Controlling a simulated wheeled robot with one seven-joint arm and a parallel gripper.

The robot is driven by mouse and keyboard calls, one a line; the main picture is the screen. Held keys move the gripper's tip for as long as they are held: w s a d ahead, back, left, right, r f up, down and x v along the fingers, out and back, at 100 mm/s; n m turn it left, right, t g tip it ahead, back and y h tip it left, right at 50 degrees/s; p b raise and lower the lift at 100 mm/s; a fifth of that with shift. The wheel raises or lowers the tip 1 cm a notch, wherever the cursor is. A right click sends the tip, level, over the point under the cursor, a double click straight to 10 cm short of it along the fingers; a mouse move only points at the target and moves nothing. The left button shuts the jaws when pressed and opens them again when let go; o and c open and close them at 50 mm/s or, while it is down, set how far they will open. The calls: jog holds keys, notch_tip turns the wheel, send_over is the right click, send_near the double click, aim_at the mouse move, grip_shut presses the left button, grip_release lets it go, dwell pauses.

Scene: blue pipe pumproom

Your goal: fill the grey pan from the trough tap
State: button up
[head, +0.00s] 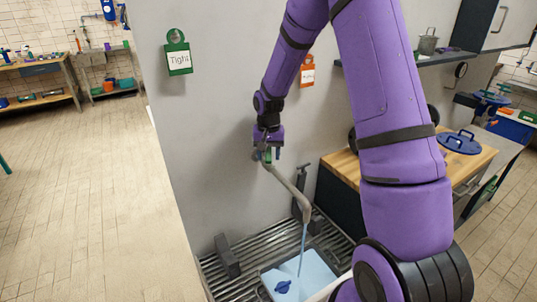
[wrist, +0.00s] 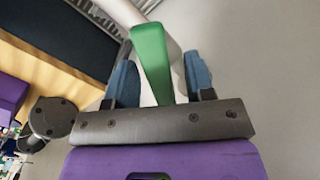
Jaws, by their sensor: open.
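The trough tap (head: 290,185) is a grey pipe that comes out from the wall and bends down. A thin blue stream of water (head: 303,245) falls from its spout. It lands in a square, grey-rimmed pan (head: 330,263) holding pale blue water, partly hidden by my arm at the right. A dark blue object (head: 283,287) shows in the water. My gripper (head: 268,155) is at the tap's wall end. In the wrist view its open fingers (wrist: 162,80) stand either side of the green tap lever (wrist: 150,58), with gaps at both sides.
The pan stands on a slatted metal grating (head: 238,288) with a grey block (head: 227,256) to its left. A wooden counter (head: 343,167) with a blue lid (head: 459,142) is at the right. A green "Tight" tag (head: 178,58) hangs on the wall. The tiled floor at left is clear.

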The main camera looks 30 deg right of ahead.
jog(key=shift+f, duration=0.15)
grip_shut()
jog(key=shift+m, duration=0.3)
jog(key=m, duration=0.5)
jog(key=shift+m, duration=0.3)
jog(key=m, duration=0.5)
jog(key=shift+m, duration=0.3)
jog(key=c, duration=0.9)
grip_release()
jog(key=o, duration=0.9)
